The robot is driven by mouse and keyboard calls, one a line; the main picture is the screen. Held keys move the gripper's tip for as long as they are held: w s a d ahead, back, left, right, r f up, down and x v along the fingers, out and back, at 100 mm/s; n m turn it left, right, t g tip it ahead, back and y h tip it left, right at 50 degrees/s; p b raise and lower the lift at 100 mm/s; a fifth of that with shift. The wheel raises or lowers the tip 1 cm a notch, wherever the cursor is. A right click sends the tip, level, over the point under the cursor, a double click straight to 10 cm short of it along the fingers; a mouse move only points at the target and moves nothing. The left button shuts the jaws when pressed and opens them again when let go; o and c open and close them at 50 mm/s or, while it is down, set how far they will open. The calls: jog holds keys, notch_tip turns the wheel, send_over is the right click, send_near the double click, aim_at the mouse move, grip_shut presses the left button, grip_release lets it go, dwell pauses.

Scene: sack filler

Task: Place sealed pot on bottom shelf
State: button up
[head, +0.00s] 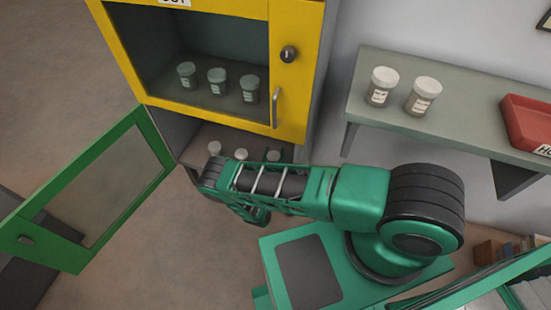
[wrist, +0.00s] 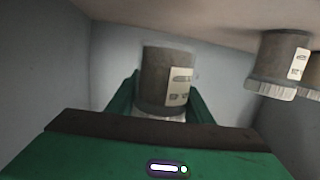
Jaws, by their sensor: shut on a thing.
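My gripper (wrist: 165,100) is shut on a sealed pot (wrist: 166,80) inside the open lower compartment. The pot is dark with a pale label and whitish lid; the wrist view shows it upside down, between my green fingers. Two similar pots, one nearer (wrist: 280,58) and one partly cut off, stand to the right in that view. I cannot tell whether the held pot touches the shelf.
The yellow upper door (head: 290,85) is shut, with several pots behind its window. The green lower door (head: 90,190) stands open to the left. A grey bench (head: 450,120) at right holds two lidded pots (head: 381,87) (head: 422,97) and a red tray (head: 525,125).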

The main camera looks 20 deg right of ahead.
jog(key=shift+w+d+f, duration=0.15)
jog(key=shift+d+f, duration=0.05)
jog(key=shift+f, duration=1.95)
jog(key=o, duration=1.1)
jog(key=shift+c, duration=0.2)
jog(key=v, duration=1.2)
jog(key=shift+r, duration=0.1)
